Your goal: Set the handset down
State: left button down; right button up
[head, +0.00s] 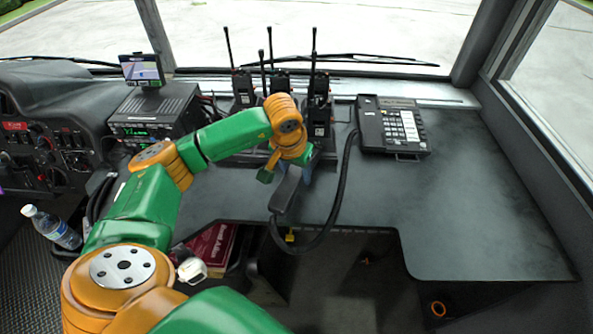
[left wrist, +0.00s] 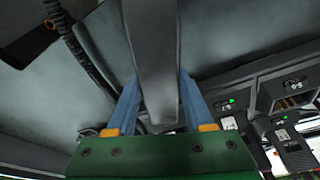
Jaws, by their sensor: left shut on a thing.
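The dark handset (head: 287,192) is held by my left gripper (head: 297,172) over the front part of the grey desk. It is tilted, and its lower end is near the desk's front edge. In the left wrist view the handset (left wrist: 155,60) lies between the two blue fingers of my left gripper (left wrist: 160,84). The phone base (head: 404,125) with its white keypad sits on the desk to the right, apart from the handset. A black cord (head: 341,190) loops between the handset and the base. Whether the handset touches the desk is unclear. My right gripper is out of view.
Several upright radios with antennas (head: 319,105) stand in chargers behind my left gripper. A radio unit (head: 155,112) with a small screen (head: 142,69) is at the left. The desk (head: 460,200) is clear on the right.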

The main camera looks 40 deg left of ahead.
aim_at(291, 180)
pick_arm(q)
jog(key=shift+f+b, duration=0.3)
jog(key=c, duration=0.7)
grip_release()
jog(key=shift+f, duration=0.1)
jog(key=o, duration=0.4)
jog(key=shift+r, duration=0.2)
jog(key=shift+r+p, duration=0.6)
jog(key=shift+p, duration=0.1)
jog(key=b+v, duration=0.1)
jog(key=v, duration=1)
jog(key=shift+s+r, duration=0.1)
jog(key=shift+r, duration=0.1)
jog(key=shift+f, duration=0.1)
